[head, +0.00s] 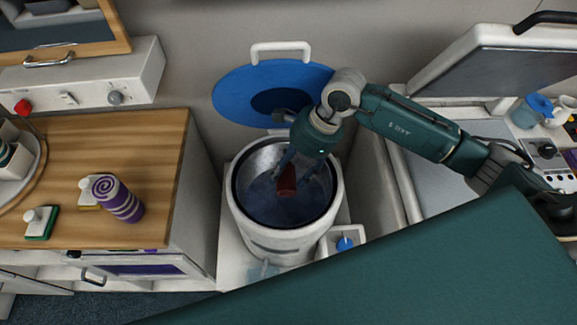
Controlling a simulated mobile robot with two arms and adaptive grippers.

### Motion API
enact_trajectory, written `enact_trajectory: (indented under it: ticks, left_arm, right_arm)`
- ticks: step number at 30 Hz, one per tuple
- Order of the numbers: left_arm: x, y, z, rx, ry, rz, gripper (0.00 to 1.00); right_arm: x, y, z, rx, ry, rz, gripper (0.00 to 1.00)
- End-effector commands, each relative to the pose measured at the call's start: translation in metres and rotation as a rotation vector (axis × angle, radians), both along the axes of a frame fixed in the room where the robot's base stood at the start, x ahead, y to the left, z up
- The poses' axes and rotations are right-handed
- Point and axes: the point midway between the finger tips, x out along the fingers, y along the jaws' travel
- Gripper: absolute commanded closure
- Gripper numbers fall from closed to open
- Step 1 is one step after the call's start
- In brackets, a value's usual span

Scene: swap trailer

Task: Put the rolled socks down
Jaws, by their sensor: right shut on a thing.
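The rolled socks look like a small dark red bundle (287,181) inside the mouth of a white round tub (245,222) with a metal inner drum. My right gripper (290,176) reaches down into the tub from above and is shut on the red bundle. The bundle hangs below the rim; whether it touches the drum's bottom, I cannot tell. The fingers partly hide it. The tub's blue round lid (235,92) stands open behind it. My left gripper is not in view.
A wooden counter (150,150) on the left holds a purple-and-white spiral roll (125,205) and small white-handled blocks (40,222). A blue knob (344,243) sits at the tub's front right. A raised grey lid (500,70) stands at the right.

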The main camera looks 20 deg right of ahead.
Motion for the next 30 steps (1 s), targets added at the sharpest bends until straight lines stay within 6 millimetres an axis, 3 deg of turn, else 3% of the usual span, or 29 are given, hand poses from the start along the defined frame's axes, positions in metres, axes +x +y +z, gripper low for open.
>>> enact_trajectory:
  ticks: [11, 12, 15, 30]
  left_arm:
    - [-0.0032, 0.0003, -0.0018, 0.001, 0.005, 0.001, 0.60]
    - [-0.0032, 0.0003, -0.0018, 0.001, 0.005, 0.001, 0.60]
    - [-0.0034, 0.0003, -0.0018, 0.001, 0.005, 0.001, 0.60]
    - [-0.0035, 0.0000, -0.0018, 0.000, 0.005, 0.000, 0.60]
  right_arm:
    - [0.0002, 0.0002, -0.0032, 0.001, -0.001, 0.001, 0.65]
    - [0.0001, 0.0001, -0.0033, 0.000, 0.000, 0.001, 0.39]
    - [0.0000, 0.0002, -0.0033, 0.000, 0.000, 0.001, 0.23]
    - [0.0000, 0.0001, -0.0032, 0.000, 0.000, 0.001, 0.23]
